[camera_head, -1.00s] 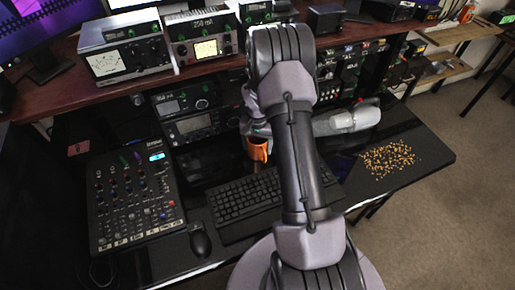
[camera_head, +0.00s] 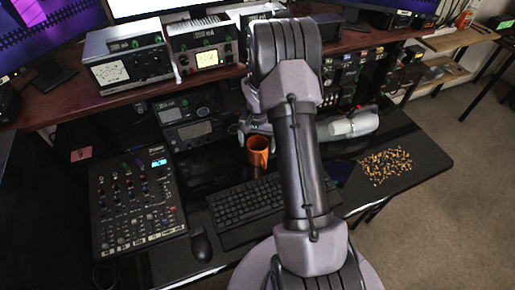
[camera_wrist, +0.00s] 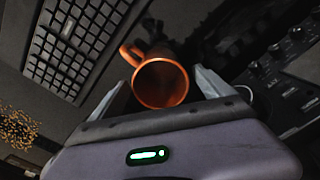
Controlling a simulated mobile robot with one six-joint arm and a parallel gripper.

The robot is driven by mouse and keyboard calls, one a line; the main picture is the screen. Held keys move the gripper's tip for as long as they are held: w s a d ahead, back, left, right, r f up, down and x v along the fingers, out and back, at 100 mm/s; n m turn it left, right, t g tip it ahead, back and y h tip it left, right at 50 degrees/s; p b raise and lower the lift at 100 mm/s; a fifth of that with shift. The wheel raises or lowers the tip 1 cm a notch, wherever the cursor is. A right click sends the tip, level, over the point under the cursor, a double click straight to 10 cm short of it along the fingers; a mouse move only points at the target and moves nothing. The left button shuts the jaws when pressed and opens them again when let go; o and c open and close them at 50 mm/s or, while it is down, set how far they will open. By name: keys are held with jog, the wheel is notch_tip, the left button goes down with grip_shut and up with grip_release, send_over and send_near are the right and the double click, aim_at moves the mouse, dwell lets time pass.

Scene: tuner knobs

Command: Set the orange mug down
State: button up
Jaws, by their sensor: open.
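The orange mug (camera_head: 258,155) is upright on the black desk just behind the keyboard, as far as the head view shows. In the wrist view the mug (camera_wrist: 161,84) is seen from above, its open mouth toward the camera and its handle at the upper left. My gripper (camera_wrist: 161,77) is open, with one finger on each side of the mug. Gaps show between the fingers and the mug's wall. In the head view my gripper (camera_head: 248,128) is beside the mug's upper rim, partly hidden by my arm.
The keyboard (camera_head: 245,200) lies in front of the mug. A mixer (camera_head: 135,205) and a mouse (camera_head: 201,246) are on the left. Small orange-brown pieces (camera_head: 385,165) are scattered on the desk at right. Radio units (camera_head: 190,118) stand behind under the shelf.

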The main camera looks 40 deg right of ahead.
jog(key=s+a+r+n+t+p, duration=0.1)
jog(key=a+r, duration=0.4)
jog(key=r, duration=0.7)
jog(key=s+a+r+n+t+p, duration=0.1)
jog(key=a+r, duration=0.5)
jog(key=r, duration=0.5)
jog(key=s+a+r+n+t, duration=0.1)
jog(key=s+a+r, duration=0.2)
jog(key=s+a, duration=0.2)
jog(key=s+a+r+n+t+y, duration=0.1)
jog(key=s+a+r, duration=0.2)
jog(key=s+a, duration=0.2)
jog(key=s+a+r+n+t+y, duration=0.1)
jog(key=s+a+r, duration=0.3)
jog(key=s, duration=0.5)
jog(key=shift+s+a+n+t, duration=0.4)
jog(key=shift+a, duration=0.4)
